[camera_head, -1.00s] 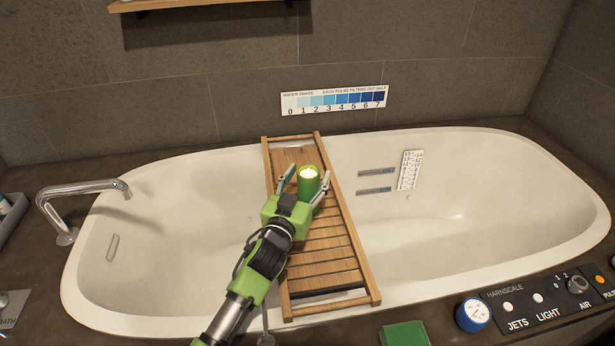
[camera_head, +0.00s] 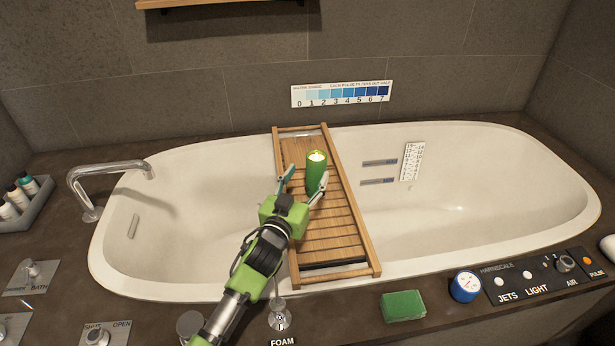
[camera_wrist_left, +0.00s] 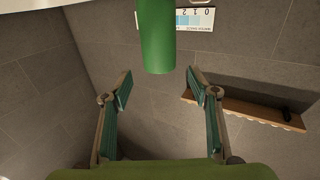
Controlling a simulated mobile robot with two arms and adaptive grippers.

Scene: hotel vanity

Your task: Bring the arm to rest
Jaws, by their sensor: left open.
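A green candle (camera_head: 315,173) with a glowing top stands upright on the wooden bath tray (camera_head: 360,238), which lies across the white bathtub. My left gripper (camera_head: 303,187) is open and empty, on the near side of the candle over the tray. In the left wrist view the candle (camera_wrist_left: 156,40) shows just beyond the two spread fingertips (camera_wrist_left: 160,84), not between them. The candle's far side is hidden. My right gripper is not in view.
The chrome faucet (camera_head: 110,168) rises at the tub's left. A green block (camera_head: 403,306), a blue gauge (camera_head: 466,286) and a control panel (camera_head: 530,280) are along the front ledge. A bottle caddy (camera_head: 38,208) stands far left. The space above the tub is open.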

